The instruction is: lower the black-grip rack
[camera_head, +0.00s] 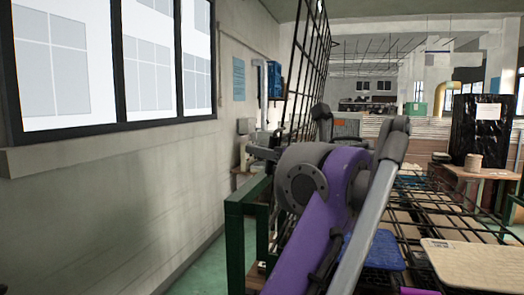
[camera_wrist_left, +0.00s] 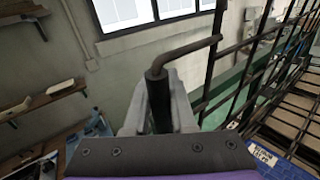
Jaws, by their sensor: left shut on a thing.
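The black-grip rack (camera_head: 306,72) is a dark wire-mesh panel standing steeply upright in the head view, beyond my purple arm. Its mesh also shows at the right of the left wrist view (camera_wrist_left: 243,82). In that view, a bent dark rod ends in a black grip (camera_wrist_left: 157,88), upright between the pale fingers of my left gripper (camera_wrist_left: 160,108). The gripper is shut on this grip. My right gripper is not in view.
Another mesh panel (camera_head: 440,208) lies low at the right, with boxes around it. A wall with windows (camera_head: 110,190) runs along the left. Wooden shelves (camera_wrist_left: 45,98) show in the left wrist view.

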